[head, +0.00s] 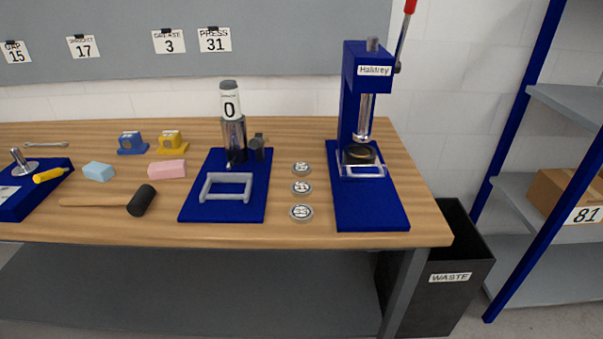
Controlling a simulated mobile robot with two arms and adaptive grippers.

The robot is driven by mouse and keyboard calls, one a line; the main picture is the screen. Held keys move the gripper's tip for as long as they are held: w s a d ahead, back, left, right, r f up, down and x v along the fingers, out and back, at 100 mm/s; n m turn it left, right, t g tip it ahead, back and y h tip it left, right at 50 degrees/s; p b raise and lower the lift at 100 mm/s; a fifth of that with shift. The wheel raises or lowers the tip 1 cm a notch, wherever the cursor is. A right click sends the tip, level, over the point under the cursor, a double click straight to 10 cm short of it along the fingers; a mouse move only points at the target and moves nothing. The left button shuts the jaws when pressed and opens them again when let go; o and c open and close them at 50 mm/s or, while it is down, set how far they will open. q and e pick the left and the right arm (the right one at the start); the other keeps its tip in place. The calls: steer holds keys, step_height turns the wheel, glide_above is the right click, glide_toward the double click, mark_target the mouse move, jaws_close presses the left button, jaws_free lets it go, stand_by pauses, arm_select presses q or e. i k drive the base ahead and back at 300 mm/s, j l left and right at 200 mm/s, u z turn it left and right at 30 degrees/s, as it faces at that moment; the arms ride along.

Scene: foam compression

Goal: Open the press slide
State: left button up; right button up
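The blue Haldrey press (357,90) stands upright at the right end of the wooden bench. Its red-tipped lever (404,38) points up. A silver ram (365,118) hangs above a dark round seat. A clear or pale frame-like piece (362,171), which may be the slide, sits low at the front of the press over the blue base plate (370,208). I cannot tell how far out it is. Neither of my grippers shows in the head view.
A second blue-based device (232,130) marked 0, with a grey handle (226,187), stands left of the press. Several round weights (301,187) lie between them. A mallet (141,200) and foam blocks (167,169) lie further left. A black waste bin (440,275) stands below the bench's right end.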

mark_target(350, 168)
steer(key=l+u, duration=0.25)
steer(key=k+l+u, duration=0.25)
steer(key=l, duration=0.15)
steer(key=l+u, duration=0.25)
steer(key=k+l+u, duration=0.25)
steer(key=i+l, duration=0.1)
steer(key=l, duration=0.05)
